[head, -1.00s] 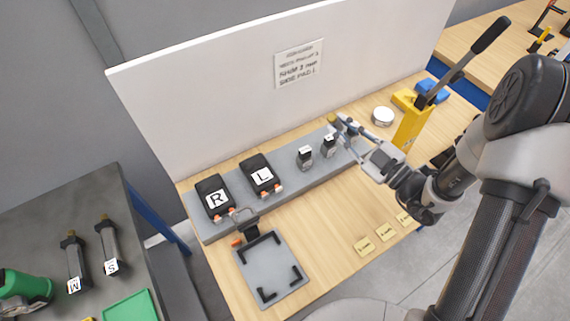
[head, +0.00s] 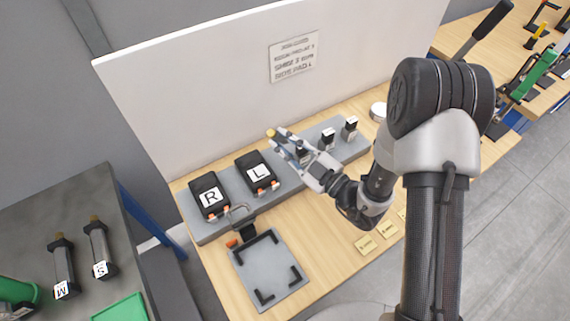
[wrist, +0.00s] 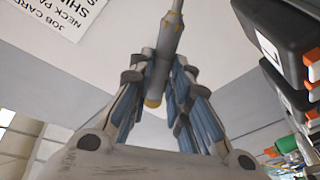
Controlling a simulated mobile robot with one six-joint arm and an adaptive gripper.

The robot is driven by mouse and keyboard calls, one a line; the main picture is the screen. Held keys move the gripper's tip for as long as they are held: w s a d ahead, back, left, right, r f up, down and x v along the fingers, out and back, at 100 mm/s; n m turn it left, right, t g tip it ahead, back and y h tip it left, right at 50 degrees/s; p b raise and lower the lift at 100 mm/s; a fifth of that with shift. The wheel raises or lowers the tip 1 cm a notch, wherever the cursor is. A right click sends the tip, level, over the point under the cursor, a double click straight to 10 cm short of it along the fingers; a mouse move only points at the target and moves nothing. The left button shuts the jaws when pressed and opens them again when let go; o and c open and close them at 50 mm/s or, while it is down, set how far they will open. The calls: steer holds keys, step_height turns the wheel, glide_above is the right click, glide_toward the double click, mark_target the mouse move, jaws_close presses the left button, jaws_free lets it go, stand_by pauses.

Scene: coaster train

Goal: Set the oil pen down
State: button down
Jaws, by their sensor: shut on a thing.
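The oil pen, a slim grey pen with a yellowish end, is held between the fingers of my gripper (head: 286,143). In the head view only its yellow end (head: 270,132) shows clearly. In the wrist view the pen (wrist: 164,62) stands between the two blue-padded fingers, apart from the white board behind. My gripper is shut on the pen. It appears above the grey shelf (head: 215,231), between the box marked L (head: 258,173) and the small labelled blocks. Its exact height over the shelf is hard to tell.
The box marked R (head: 209,196) is left of L. Small dark blocks (head: 328,139) stand on the shelf's right part. A grey fixture plate (head: 268,271) lies on the wooden bench in front. Yellow cards (head: 366,244) lie right of it. A white board (head: 200,100) rises behind.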

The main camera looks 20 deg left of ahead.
steer(key=shift+f+b, duration=1.05)
steer(key=shift+f, duration=2.4)
steer(key=shift+f, duration=0.15)
steer(key=c, duration=1.5)
jaws_free()
steer(key=shift+d, duration=0.25)
steer(key=p+v, duration=0.2)
steer(key=v, duration=0.9)
steer(key=shift+s+d, duration=0.2)
steer(key=shift+s, duration=0.05)
